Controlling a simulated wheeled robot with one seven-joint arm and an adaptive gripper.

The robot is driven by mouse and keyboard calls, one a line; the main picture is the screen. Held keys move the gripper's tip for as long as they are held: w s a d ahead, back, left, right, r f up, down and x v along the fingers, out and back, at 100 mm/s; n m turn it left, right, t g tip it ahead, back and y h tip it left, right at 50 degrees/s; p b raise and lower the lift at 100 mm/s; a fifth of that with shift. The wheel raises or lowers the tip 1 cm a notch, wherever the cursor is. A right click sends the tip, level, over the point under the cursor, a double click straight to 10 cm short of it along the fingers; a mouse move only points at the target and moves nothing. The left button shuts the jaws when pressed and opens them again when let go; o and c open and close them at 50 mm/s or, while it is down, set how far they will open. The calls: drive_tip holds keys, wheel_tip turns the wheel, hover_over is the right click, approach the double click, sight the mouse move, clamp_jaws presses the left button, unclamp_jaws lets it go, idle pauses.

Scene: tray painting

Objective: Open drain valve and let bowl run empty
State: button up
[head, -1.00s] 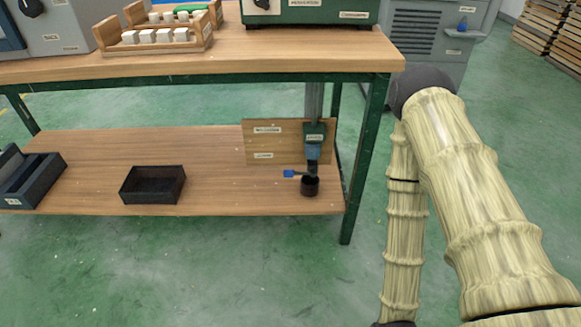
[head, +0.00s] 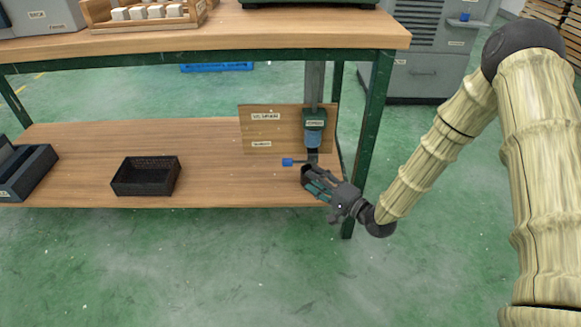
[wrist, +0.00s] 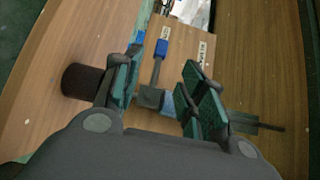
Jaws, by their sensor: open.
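The drain valve (head: 312,157) hangs under a green fitting with a blue collar (head: 313,139) on a grey pipe at the right of the lower shelf. Its lever has a blue tip (head: 287,162) and points left; it also shows in the wrist view (wrist: 161,48). My gripper (head: 310,178) is open, just below and in front of the valve. In the wrist view, the lever lies between my two teal-padded fingers (wrist: 163,78), with gaps on both sides. No bowl shows.
A labelled wooden board (head: 258,135) stands behind the valve. A black tray (head: 146,178) and a dark bin (head: 30,178) sit further left on the shelf (head: 85,150). A green table leg (head: 376,130) stands close to my gripper's right.

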sight(291, 164)
drive_tip(key=b+x, duration=0.4)
drive_tip(key=x, duration=0.5)
drive_tip(key=shift+w+a+f+b, duration=0.15)
drive_tip(key=shift+w+a+b, duration=0.1)
drive_tip(key=shift+a+b, duration=0.1)
drive_tip(key=shift+w+a, duration=0.25)
drive_tip(key=shift+w, duration=0.1)
clamp_jaws()
